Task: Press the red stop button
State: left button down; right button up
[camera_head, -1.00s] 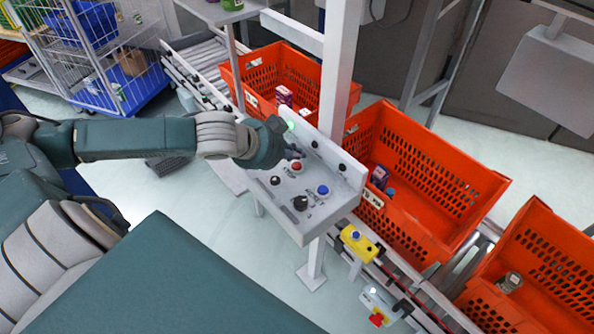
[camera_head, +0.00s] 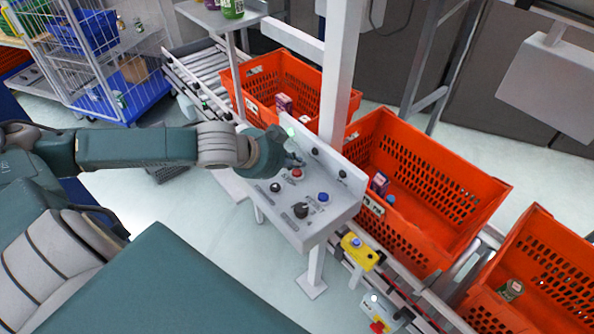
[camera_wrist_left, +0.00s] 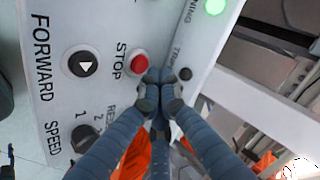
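The red stop button (camera_head: 297,174) sits on a pale grey control panel (camera_head: 318,222) on a post. In the left wrist view the red button (camera_wrist_left: 137,64) lies beside the word STOP. My left gripper (camera_head: 295,161) is over the panel, just behind the button in the head view. In the left wrist view its fingertips (camera_wrist_left: 158,84) are together, close beside the button's edge, with nothing seen between them. Whether they touch the button cannot be told. The right gripper is not in view.
The panel also bears a black forward button (camera_wrist_left: 82,64), a black speed knob (camera_head: 301,210), a blue button (camera_head: 323,197) and a lit green lamp (camera_wrist_left: 215,6). Orange totes (camera_head: 440,180) stand on the conveyor behind. A white upright post (camera_head: 340,75) rises close to the panel.

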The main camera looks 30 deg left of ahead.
aim_at(296, 174)
pick_arm(q)
jog(key=shift+f, duration=0.2)
dwell(0.4)
jog(key=shift+f, duration=0.25)
jog(key=shift+f, duration=0.5)
dwell(0.6)
jog(key=shift+r, duration=0.1)
jog(key=shift+r+p, duration=0.8)
jog(key=shift+p, duration=0.15)
notch_tip(296, 174, up, 5)
jog(key=p, duration=0.5)
jog(key=shift+r+p, duration=0.1)
jog(key=shift+p, duration=0.2)
